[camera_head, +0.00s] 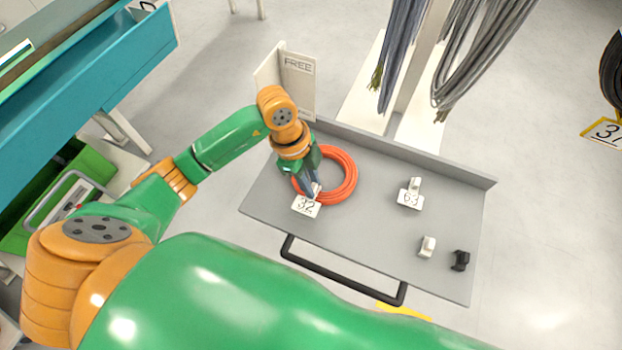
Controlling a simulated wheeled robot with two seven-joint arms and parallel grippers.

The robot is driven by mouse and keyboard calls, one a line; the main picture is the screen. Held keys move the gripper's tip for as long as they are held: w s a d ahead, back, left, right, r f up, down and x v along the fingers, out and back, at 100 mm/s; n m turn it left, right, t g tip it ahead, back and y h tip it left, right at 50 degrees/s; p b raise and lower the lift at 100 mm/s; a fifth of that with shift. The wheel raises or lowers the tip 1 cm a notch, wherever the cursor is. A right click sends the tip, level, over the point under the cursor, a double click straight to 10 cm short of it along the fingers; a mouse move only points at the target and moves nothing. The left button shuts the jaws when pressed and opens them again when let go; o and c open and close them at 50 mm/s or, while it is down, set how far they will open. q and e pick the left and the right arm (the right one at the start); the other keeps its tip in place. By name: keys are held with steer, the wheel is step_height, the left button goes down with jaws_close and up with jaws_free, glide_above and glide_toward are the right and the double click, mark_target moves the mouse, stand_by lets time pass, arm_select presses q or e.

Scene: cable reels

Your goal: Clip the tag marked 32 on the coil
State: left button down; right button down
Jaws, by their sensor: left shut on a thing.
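The orange coil (347,188) lies flat on the grey cart top, towards its left end. My left gripper (314,189) reaches down over the coil's left part and is shut on the white tag marked 32 (304,207). The tag is at the coil's lower left edge in the picture. I cannot tell whether the tag's clip is around the coil or only beside it, because the fingers hide that spot. My right gripper is not in view.
The grey cart top (375,233) also holds a tag marked 63 (410,198), a small white clip (427,246) and a small black clip (460,260). A raised lip runs along its back edge. A "FREE" sign (298,82) stands behind. Grey cables (480,50) hang beyond.

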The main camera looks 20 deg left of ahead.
arm_select(q)
steer(key=shift+f, duration=0.1)
stand_by(0.3)
steer(key=shift+f+b, duration=0.35)
steer(key=shift+f, duration=0.15)
steer(key=shift+c, duration=1.4)
jaws_free()
steer(key=shift+r, duration=0.1)
step_height(320, 180, up, 7)
steer(key=p, duration=0.7)
steer(key=shift+p, duration=0.3)
